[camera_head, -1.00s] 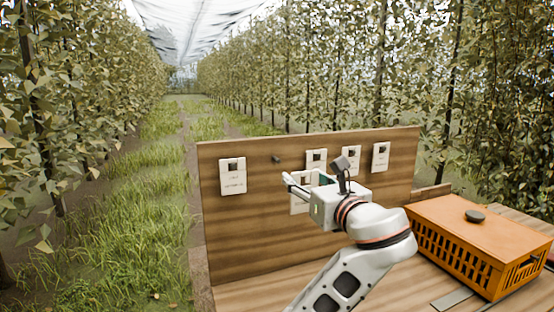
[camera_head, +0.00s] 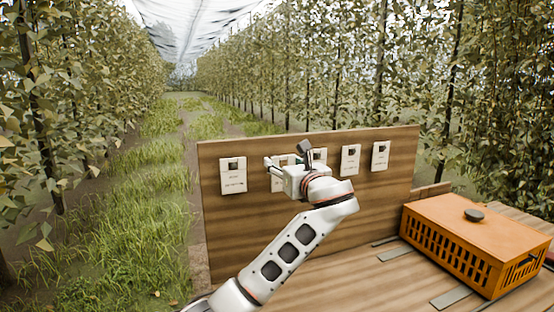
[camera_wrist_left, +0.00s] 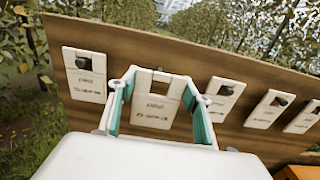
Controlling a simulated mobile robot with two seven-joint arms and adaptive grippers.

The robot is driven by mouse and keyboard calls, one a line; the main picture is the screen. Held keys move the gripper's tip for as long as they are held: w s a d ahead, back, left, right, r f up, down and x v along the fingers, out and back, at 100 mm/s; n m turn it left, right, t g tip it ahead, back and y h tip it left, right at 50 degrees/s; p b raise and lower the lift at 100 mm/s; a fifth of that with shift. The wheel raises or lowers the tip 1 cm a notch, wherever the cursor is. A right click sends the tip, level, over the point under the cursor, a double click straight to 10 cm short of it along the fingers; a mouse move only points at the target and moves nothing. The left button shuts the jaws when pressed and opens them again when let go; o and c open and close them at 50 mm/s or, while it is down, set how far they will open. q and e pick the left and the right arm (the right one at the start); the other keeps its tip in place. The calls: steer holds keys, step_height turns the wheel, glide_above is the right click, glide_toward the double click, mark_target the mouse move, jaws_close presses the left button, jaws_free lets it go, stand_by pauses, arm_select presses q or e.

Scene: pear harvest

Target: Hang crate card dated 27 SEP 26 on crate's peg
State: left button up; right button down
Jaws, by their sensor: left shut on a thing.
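My left gripper (camera_head: 281,164) is shut on a white card (camera_head: 279,184) in front of the wooden board. In the left wrist view the teal-padded fingers (camera_wrist_left: 158,98) clasp the card (camera_wrist_left: 155,119) by its side edges. Its square window shows board wood, with no dark peg clearly visible in it. Its printed date is too blurred to read surely. The orange crate (camera_head: 455,262) stands at the right, apart from the gripper. A dark fitting (camera_head: 529,262) sits on its near right side; I cannot tell whether it is the peg. My right gripper is not in view.
Other cards hang on the upright board (camera_head: 330,215): one at the left (camera_head: 233,177) and several at the right (camera_head: 350,160). A dark round knob (camera_head: 474,215) tops the crate. Flat grey strips (camera_head: 452,298) lie on the wooden table, otherwise clear between board and crate.

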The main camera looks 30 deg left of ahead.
arm_select(q)
steer(key=x, duration=0.2)
steer(key=p+x, duration=0.1)
steer(key=x, duration=0.1)
steer(key=shift+r, duration=0.2)
steer(key=shift+w+a+f+p, duration=0.15)
steer(key=shift+w+a+p, duration=0.1)
steer(key=shift+p, duration=0.3)
steer(key=shift+f, duration=0.15)
steer(key=shift+f, duration=0.15)
steer(key=o, duration=0.9)
